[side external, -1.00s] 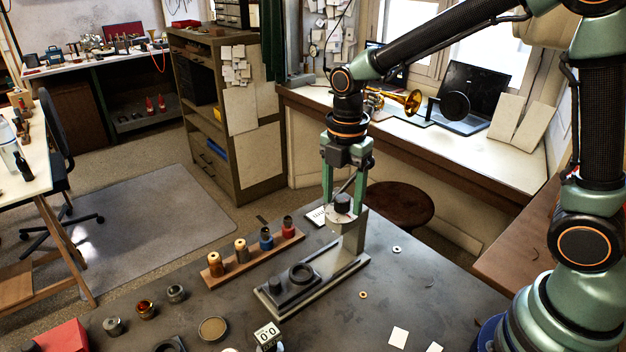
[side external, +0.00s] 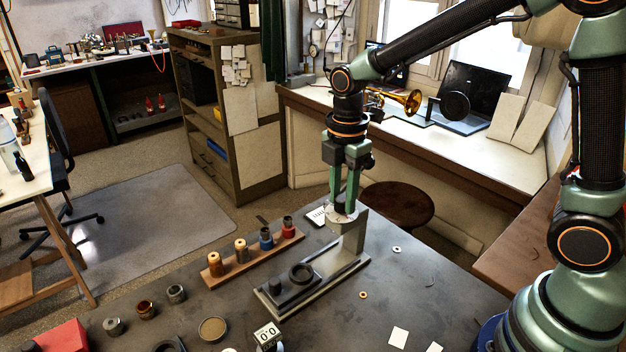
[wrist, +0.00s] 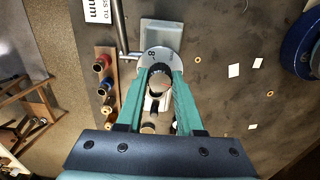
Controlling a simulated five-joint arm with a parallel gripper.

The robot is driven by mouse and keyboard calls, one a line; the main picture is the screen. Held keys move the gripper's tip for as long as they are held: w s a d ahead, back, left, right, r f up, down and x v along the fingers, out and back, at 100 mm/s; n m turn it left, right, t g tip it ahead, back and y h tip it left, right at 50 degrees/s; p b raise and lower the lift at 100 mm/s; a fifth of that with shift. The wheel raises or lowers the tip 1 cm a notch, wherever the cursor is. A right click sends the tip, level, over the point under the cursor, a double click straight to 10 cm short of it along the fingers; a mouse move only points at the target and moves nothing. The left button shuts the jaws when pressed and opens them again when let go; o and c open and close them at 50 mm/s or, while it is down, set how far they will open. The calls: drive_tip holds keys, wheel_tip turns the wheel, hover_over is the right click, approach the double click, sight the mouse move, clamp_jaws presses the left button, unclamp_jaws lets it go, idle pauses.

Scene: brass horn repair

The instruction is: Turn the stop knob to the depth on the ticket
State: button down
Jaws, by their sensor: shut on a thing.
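The stop knob (wrist: 158,80) is a round grey-black knob on a pale numbered dial (wrist: 162,55). It tops the upright post of a metal fixture (side external: 352,242). In the wrist view a figure like an 8 shows on the dial, partly beside the fingers. My gripper (wrist: 160,76) points down and is shut on the knob, one green finger on each side. In the side view my gripper (side external: 345,203) hides most of the knob.
A wooden rack (side external: 254,258) with several coloured cylinders stands left of the fixture. A small display (side external: 267,335) reading 0.0 is at the front. Loose rings and white cards (side external: 398,338) lie to the right.

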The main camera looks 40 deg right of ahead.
drive_tip(key=m, duration=0.4)
drive_tip(key=shift+m, duration=0.3)
drive_tip(key=m, duration=0.3)
drive_tip(key=shift+m, duration=0.3)
drive_tip(key=m, duration=0.4)
drive_tip(key=shift+r+m, duration=0.1)
drive_tip(key=shift+m, duration=0.2)
drive_tip(key=m, duration=0.3)
drive_tip(key=shift+m, duration=0.3)
drive_tip(key=m, duration=1.2)
drive_tip(key=shift+m, duration=2.2)
